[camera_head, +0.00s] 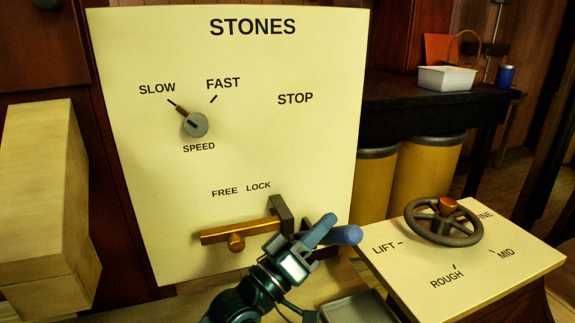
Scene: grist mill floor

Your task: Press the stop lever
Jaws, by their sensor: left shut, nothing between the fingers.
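The cream STONES panel (235,160) faces me, with the STOP label (295,98) at its upper right. The panel is bare just below that label, and I see no clear stop lever there. My left gripper (326,224) is shut and empty at the panel's lower right corner. Its blue fingers point up and right. A dark part behind the gripper is mostly hidden. My right gripper is not in view.
A brass bar (225,234) and a dark catch (281,213) sit below FREE and LOCK, close left of my gripper. The speed knob (195,124) is at upper left. A handwheel (443,222) stands on a cream box at the right. A grey tray (358,308) lies below.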

